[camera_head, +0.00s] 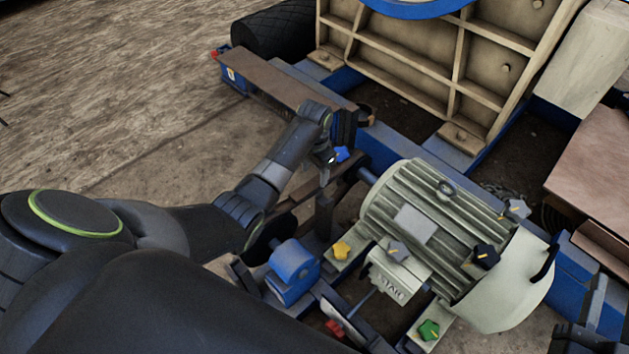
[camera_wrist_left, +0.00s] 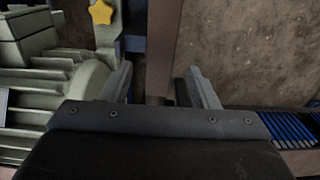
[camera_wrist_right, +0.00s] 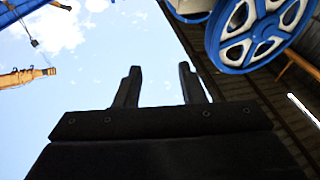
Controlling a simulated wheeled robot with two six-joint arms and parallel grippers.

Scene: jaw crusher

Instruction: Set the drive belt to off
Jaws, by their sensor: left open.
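I cannot pick out the drive belt or its off setting for certain. A ribbed grey-green motor (camera_head: 420,205) sits right of centre in the head view, and its edge shows at the left of the left wrist view (camera_wrist_left: 45,95). A small lettered box (camera_head: 397,272) with a grey knob (camera_head: 397,250) is on its near side. My left gripper (camera_head: 328,168) is left of the motor, near a blue knob (camera_head: 343,154). In the left wrist view its fingers (camera_wrist_left: 160,78) are apart, with a brown bar beyond them. My right gripper (camera_wrist_right: 158,82) is open and empty, against the sky.
Yellow (camera_head: 341,250), black (camera_head: 486,256), green (camera_head: 428,328) and red (camera_head: 335,328) knobs surround the motor. A ribbed beige crusher wall (camera_head: 430,65) stands behind. The dirt floor (camera_head: 130,100) at left is clear. A blue wheel (camera_wrist_right: 258,32) shows in the right wrist view.

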